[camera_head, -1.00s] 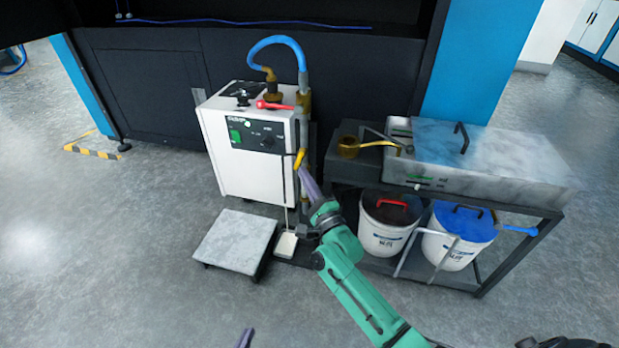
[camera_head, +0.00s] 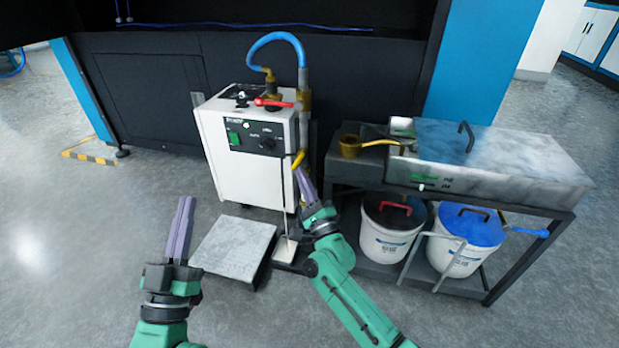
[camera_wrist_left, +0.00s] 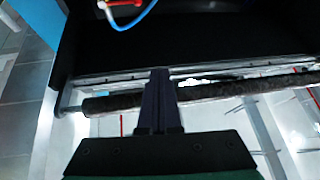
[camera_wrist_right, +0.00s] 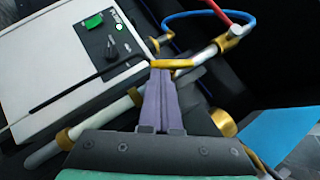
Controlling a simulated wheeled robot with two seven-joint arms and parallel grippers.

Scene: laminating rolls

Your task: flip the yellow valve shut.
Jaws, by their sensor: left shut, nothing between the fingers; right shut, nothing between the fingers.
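The yellow valve handle (camera_head: 299,158) is on the pipe at the right side of the white machine (camera_head: 243,176). In the right wrist view the yellow handle (camera_wrist_right: 172,63) lies crosswise right at my fingertips; I cannot tell whether they touch. My right gripper (camera_head: 300,170) is shut with nothing between its fingers, just below the handle. My left gripper (camera_head: 186,200) is shut and empty, pointing up over the floor left of the grey platform (camera_head: 233,248). The left wrist view shows its shut fingers (camera_wrist_left: 158,72) in front of a dark roller (camera_wrist_left: 200,93).
A red lever (camera_head: 273,103) and a blue hose (camera_head: 275,38) are above on the machine.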

